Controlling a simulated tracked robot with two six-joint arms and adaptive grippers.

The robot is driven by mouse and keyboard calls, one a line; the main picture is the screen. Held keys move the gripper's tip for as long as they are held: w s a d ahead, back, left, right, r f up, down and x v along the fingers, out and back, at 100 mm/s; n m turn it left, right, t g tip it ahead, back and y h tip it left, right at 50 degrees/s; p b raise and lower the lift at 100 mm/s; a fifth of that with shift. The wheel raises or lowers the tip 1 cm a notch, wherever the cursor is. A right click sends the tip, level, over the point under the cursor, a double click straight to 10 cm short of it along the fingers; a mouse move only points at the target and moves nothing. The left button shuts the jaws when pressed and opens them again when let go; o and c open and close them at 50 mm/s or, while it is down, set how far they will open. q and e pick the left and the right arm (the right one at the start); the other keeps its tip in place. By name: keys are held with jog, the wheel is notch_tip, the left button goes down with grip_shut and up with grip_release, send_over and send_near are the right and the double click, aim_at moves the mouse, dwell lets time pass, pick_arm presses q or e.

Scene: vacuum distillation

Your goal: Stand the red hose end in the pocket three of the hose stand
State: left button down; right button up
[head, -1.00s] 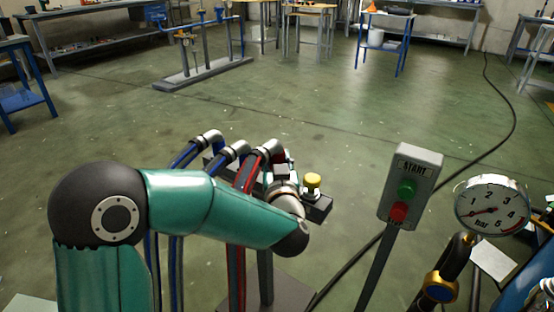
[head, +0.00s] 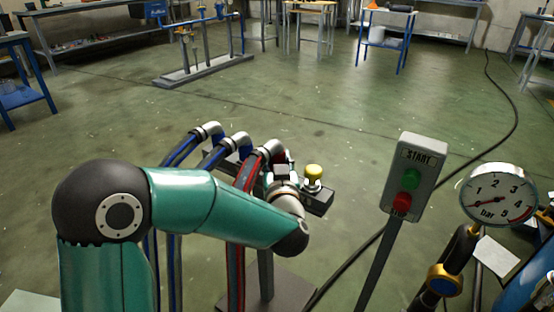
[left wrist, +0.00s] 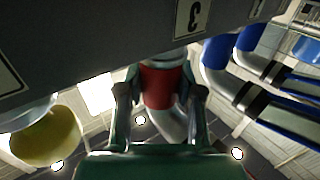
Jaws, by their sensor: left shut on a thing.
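My left gripper (head: 281,172) is shut on the red hose end (left wrist: 163,85); its fingers (left wrist: 160,98) clasp the red collar from both sides in the left wrist view. The red hose (head: 243,180) hangs down from its metal elbow in the head view. The grey hose stand (head: 319,199) is partly behind my arm. Its face with the label 3 (left wrist: 194,14) is right by the hose end in the left wrist view. The tip of the hose end meets the stand's edge there, and how deep it sits in the pocket is hidden. My right gripper is out of view.
Two blue hoses (head: 183,150) (head: 220,153) with metal elbows stand to the left of the red one. A yellow-topped piece (head: 314,172) sits at the stand's right end. A START button box (head: 415,175) and a pressure gauge (head: 498,195) stand to the right.

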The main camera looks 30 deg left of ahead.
pick_arm(q)
jog(key=shift+f+b, duration=0.3)
jog(key=shift+f, duration=0.1)
jog(key=c, duration=0.7)
grip_release()
jog(key=shift+f, duration=0.1)
jog(key=shift+s+d, duration=0.1)
jog(key=v, duration=1.1)
jog(key=shift+s+d, duration=0.25)
jog(key=shift+s, duration=0.1)
jog(key=shift+a, duration=0.1)
